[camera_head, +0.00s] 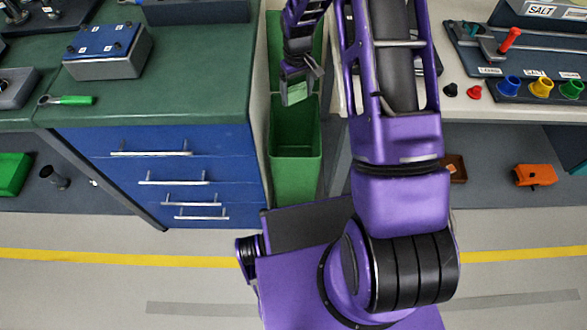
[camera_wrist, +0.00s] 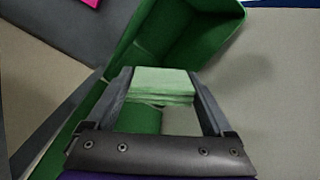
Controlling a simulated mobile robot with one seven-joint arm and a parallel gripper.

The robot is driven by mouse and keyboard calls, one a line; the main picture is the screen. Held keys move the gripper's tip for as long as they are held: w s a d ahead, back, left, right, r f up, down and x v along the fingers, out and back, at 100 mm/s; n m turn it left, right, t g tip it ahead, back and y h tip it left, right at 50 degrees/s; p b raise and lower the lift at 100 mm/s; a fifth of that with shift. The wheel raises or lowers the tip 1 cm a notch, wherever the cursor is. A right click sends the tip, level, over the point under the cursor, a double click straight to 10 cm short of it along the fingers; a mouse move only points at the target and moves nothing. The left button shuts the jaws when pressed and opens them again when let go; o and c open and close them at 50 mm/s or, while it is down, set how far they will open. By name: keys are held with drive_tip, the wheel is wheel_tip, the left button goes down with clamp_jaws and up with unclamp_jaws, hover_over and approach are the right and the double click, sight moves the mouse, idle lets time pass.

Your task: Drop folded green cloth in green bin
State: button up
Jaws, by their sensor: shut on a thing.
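My gripper (camera_head: 297,82) is shut on the folded green cloth (camera_head: 297,93), a pale green layered pad. In the wrist view the cloth (camera_wrist: 163,85) sits between the two fingers of my gripper (camera_wrist: 162,88). The green bin (camera_head: 296,135) stands on the floor between the blue drawer cabinet and the right-hand bench, with its open top facing up. In the head view the cloth is held just above the bin's back part. The cloth's height above the rim is hard to tell.
A blue drawer cabinet (camera_head: 160,180) with a green worktop (camera_head: 190,90) is close on the left. The right bench (camera_head: 470,110) carries red, yellow and green-topped parts and tools. An orange item (camera_head: 535,175) lies beneath it. A yellow line (camera_head: 120,256) crosses the clear floor.

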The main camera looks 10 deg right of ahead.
wheel_tip(320, 180, down, 5)
drive_tip(key=shift+b, duration=1.25)
drive_tip(key=o, duration=1.2)
drive_tip(key=shift+r, duration=0.1)
wheel_tip(320, 180, up, 17)
drive_tip(key=p, duration=0.2)
drive_tip(key=shift+r+p, duration=0.1)
drive_tip(key=shift+p, duration=0.25)
